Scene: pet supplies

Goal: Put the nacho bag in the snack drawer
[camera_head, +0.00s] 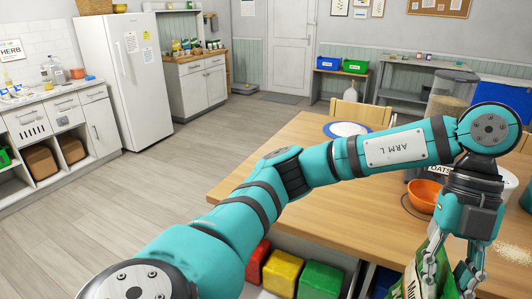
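My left gripper (452,280) points down at the lower right, over the right part of the wooden table. A green and white bag with partly hidden dark lettering (412,283) is at its fingers; I cannot read whether it is the nacho bag. The two fingers stand apart, but their tips are at the lower picture edge, so I cannot tell whether they grip the bag. No drawer in view is readable as the snack drawer. White drawers (60,106) show closed in the counter at the left. My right gripper is out of view.
The wooden table (285,160) carries an orange bowl (424,195), a blue-rimmed plate (346,129) and a clear bin of pellets (452,92). Red, yellow (282,272) and green boxes sit below its near edge. A white fridge (128,75) stands left; the floor between is clear.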

